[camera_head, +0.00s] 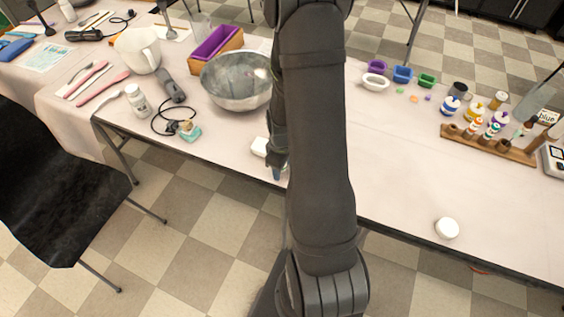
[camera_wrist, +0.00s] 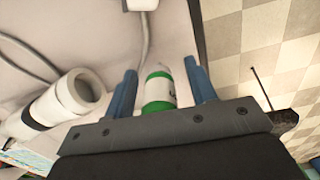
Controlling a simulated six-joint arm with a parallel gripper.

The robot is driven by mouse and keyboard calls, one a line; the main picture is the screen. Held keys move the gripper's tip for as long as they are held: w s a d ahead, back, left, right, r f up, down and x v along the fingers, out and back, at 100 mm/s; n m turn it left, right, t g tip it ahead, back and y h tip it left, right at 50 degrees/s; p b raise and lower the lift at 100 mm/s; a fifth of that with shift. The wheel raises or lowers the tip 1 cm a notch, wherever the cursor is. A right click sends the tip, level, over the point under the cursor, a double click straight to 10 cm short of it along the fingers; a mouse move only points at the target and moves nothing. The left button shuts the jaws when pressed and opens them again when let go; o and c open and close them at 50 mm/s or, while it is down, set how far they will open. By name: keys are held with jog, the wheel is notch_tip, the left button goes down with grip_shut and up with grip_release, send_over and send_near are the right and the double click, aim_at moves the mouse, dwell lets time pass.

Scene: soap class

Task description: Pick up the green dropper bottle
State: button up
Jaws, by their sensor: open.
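The green dropper bottle (camera_wrist: 158,88) shows in the wrist view as a small bottle with green ends and a white label with dark print. It lies between the two blue fingers of my gripper (camera_wrist: 160,67), with a visible gap on each side. The gripper is open, and its body hides the near end of the bottle. In the head view my gripper (camera_head: 276,173) is low at the table's front edge, mostly behind my arm. I cannot make out the bottle there.
A white object (camera_head: 259,147) lies beside my gripper, with a metal bowl (camera_head: 236,82) behind. A wooden rack (camera_head: 488,146) with small bottles stands at the right. A white round item (camera_head: 447,228) sits near the front edge. The wrist view shows a white cylinder (camera_wrist: 52,107) at left.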

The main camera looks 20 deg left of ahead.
jog(key=c, duration=1)
jog(key=shift+r, duration=0.1)
jog(key=shift+c, duration=0.2)
